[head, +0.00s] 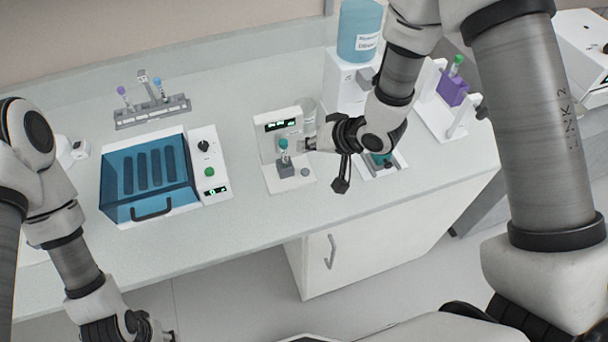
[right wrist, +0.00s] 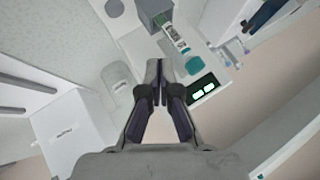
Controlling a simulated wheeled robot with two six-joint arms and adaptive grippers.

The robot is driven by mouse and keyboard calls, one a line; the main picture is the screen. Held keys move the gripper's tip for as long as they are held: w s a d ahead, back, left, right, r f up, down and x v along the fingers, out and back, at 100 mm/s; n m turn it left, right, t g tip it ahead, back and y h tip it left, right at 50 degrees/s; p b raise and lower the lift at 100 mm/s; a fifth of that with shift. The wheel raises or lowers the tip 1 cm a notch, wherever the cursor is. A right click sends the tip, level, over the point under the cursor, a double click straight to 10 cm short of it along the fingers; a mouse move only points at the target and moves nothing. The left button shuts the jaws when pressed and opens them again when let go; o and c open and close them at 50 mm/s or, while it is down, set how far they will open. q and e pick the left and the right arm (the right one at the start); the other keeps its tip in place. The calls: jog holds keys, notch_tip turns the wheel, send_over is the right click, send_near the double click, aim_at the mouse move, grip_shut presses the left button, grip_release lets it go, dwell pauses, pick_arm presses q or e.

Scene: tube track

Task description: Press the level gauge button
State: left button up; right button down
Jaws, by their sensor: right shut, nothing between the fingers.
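The level gauge (head: 270,146) is a white stand with a dark, green-lit display (head: 280,125) on its upright. A teal-capped tube (head: 284,157) stands in its grey block (head: 285,170). My right gripper (head: 312,144) is shut and empty, beside the upright's right edge and above the button. Contact cannot be told. My left gripper (head: 160,334) is at the bottom left, its fingers unclear.
A blue-lidded box (head: 150,212) with a control panel (head: 209,163) stands left of the gauge. A tube rack (head: 152,111) is behind it. A blue-topped dispenser (head: 345,80) and a purple tube holder (head: 453,88) stand to the right. The front counter strip is clear.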

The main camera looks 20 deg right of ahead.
aim_at(308, 172)
notch_tip(308, 172, down, 5)
jog(key=b, duration=0.3)
jog(key=shift+f+b, duration=0.1)
jog(key=shift+b, duration=0.2)
jog(key=shift+f, duration=0.3)
jog(key=shift+d, duration=0.1)
jog(key=shift+s, duration=0.1)
jog(key=shift+f, duration=0.15)
dwell(0.4)
jog(key=shift+f, duration=0.3)
